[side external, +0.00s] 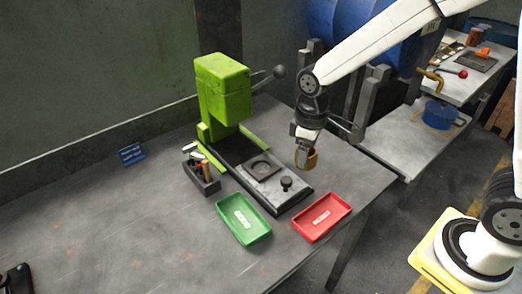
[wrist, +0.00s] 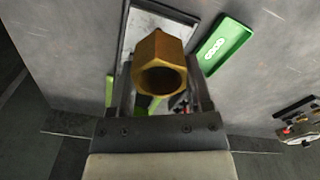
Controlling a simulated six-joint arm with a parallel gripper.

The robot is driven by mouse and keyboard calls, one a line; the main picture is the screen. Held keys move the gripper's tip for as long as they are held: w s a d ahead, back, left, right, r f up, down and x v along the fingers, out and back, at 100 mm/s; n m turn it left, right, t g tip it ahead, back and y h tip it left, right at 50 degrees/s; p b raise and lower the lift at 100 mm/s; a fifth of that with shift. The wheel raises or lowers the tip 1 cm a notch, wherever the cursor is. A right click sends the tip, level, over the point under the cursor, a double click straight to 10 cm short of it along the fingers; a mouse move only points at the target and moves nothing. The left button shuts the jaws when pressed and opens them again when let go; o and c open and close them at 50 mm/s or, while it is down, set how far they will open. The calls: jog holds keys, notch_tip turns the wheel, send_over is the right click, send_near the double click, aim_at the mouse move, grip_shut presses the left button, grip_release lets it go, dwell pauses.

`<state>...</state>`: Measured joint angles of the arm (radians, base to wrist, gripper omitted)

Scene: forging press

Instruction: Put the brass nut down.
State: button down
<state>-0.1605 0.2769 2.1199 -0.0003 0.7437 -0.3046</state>
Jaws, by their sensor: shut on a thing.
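The brass nut (wrist: 160,64) is a hexagonal, gold-coloured ring, held between the two fingers of my gripper (wrist: 160,85) in the wrist view. In the side view the nut (side external: 307,159) hangs at the tip of my gripper (side external: 304,148). My gripper is shut on it, to the right of the press's base plate and behind the red tray. The nut looks clear of the table, but its exact height is hard to tell. In the wrist view the nut hides part of the press area behind it.
A green press (side external: 224,92) stands with a dark base plate (side external: 262,180) bearing a ring recess and a black knob (side external: 286,183). A green tray (side external: 243,219) and a red tray (side external: 321,217) lie in front. A dark tool holder (side external: 201,179) is left of the base. The table's left side is largely clear.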

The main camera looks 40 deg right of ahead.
jog(key=s+a+f+m, duration=0.2)
jog(key=s+f+m, duration=0.3)
jog(key=s+f, duration=0.1)
jog(key=shift+s+a, duration=0.25)
jog(key=shift+s, duration=0.3)
jog(key=shift+f, duration=0.1)
send_over(312, 225)
jog(key=shift+f, duration=2.1)
jog(key=shift+f, duration=1.8)
jog(key=shift+f, duration=0.1)
